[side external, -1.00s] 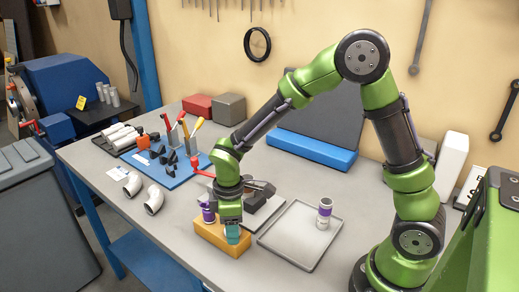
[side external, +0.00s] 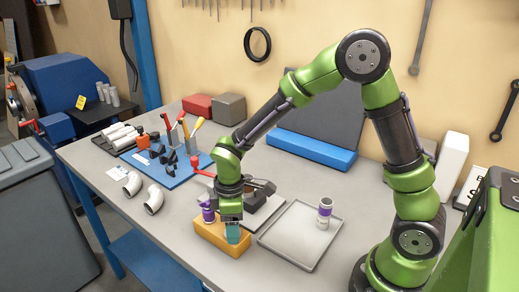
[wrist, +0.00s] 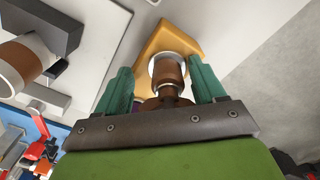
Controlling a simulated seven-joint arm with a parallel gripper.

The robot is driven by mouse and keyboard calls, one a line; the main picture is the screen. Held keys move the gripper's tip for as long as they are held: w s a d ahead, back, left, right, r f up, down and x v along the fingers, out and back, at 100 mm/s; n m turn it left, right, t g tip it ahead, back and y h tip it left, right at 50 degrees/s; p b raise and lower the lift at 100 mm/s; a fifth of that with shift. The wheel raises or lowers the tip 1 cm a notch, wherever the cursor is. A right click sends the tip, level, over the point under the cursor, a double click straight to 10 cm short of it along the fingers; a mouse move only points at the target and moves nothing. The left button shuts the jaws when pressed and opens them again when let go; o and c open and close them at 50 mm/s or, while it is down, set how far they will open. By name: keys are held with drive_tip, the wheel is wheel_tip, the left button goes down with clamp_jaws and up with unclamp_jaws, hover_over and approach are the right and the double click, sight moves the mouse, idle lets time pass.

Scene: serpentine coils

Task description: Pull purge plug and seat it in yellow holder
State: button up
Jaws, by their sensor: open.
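The yellow holder (side external: 211,233) is a block lying on the bench in front of the grey tray. It also shows in the wrist view (wrist: 196,36). My gripper (side external: 232,235) points down over the holder's right part. In the wrist view its teal fingers (wrist: 161,84) are apart, one on each side of a brown plug (wrist: 171,71) with a pale ring, which stands at the holder. I cannot tell whether the fingers touch it. In the side view my gripper hides this plug. A purple-and-white piece (side external: 207,211) stands at the holder's left part.
A grey tray (side external: 272,241) lies to the right, with a purple-banded white cylinder (side external: 324,213) upright on it. A dark fixture (side external: 262,190) stands behind my gripper. A blue mat (side external: 178,178) with tools and white elbows (side external: 153,200) are at left. The front bench is clear.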

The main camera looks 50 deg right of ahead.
wheel_tip(320, 180, up, 8)
drive_tip(key=shift+f, duration=0.1)
drive_tip(key=shift+s+m, duration=0.15)
drive_tip(key=shift+m, duration=0.25)
drive_tip(key=s+d+r+m+t+y, duration=0.1)
drive_tip(key=s+d+r+m+t, duration=0.1)
drive_tip(key=s+r+m, duration=0.4)
drive_tip(key=s+d+r+m+t+y, duration=0.1)
drive_tip(key=s+d+r+m+t, duration=0.2)
drive_tip(key=s+r+m+t, duration=0.2)
drive_tip(key=shift+s+r+m, duration=0.4)
drive_tip(key=shift+s+r, duration=0.15)
drive_tip(key=shift+s, duration=0.5)
